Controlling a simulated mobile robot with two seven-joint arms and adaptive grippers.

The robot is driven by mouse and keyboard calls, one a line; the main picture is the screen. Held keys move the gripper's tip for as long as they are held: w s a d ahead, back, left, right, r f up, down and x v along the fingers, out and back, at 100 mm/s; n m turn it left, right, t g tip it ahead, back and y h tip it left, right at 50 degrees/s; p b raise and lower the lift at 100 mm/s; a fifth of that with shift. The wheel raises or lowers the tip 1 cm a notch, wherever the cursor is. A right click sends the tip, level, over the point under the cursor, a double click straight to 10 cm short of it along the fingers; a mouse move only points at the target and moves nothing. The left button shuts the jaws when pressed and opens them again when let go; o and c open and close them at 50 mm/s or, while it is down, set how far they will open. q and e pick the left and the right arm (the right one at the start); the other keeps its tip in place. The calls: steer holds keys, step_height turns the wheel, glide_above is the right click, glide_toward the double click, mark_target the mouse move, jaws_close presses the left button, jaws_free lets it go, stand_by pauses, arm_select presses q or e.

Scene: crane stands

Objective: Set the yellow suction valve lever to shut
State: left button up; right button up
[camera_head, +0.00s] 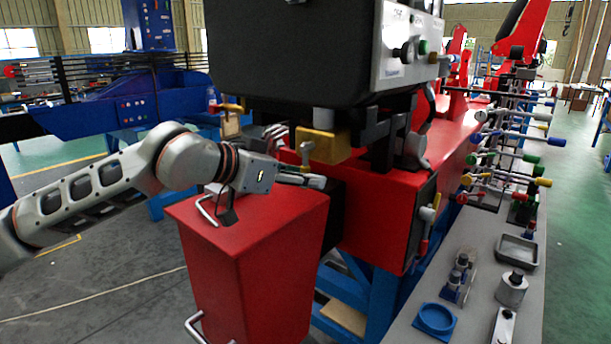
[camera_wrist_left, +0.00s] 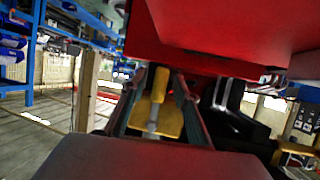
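A yellow valve body (camera_head: 325,147) is mounted on the red crane housing near the middle of the head view. A small upright lever (camera_head: 307,153) stands at its front; its colour is dull there. In the left wrist view a yellow lever handle (camera_wrist_left: 159,84) rises from a grey stem in front of the yellow body (camera_wrist_left: 170,121). My left gripper (camera_head: 318,181) is just below the lever, over the top of the red box. In the left wrist view its dark fingers (camera_wrist_left: 160,108) are apart, one on each side of the lever. Contact cannot be told. My right gripper is not in view.
The red box (camera_head: 253,225) with metal handles stands directly under my left gripper. A black control box (camera_head: 290,60) overhangs the valve. Another yellow-handled lever (camera_head: 429,214) is on the housing's right side. A grey bench (camera_head: 470,300) holds small parts at right.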

arm_select(q)
steer(key=shift+w+d+f, duration=0.1)
jaws_close()
steer(key=shift+w+a+r+m+t+y, duration=0.35)
steer(key=shift+a+m+y, duration=0.25)
steer(key=shift+m, duration=0.3)
steer(key=shift+w+a+r+m+t+y+p, duration=0.1)
steer(key=shift+w+a+m+t+y+p, duration=0.5)
steer(key=shift+m, duration=0.4)
steer(key=shift+s, duration=0.1)
jaws_free()
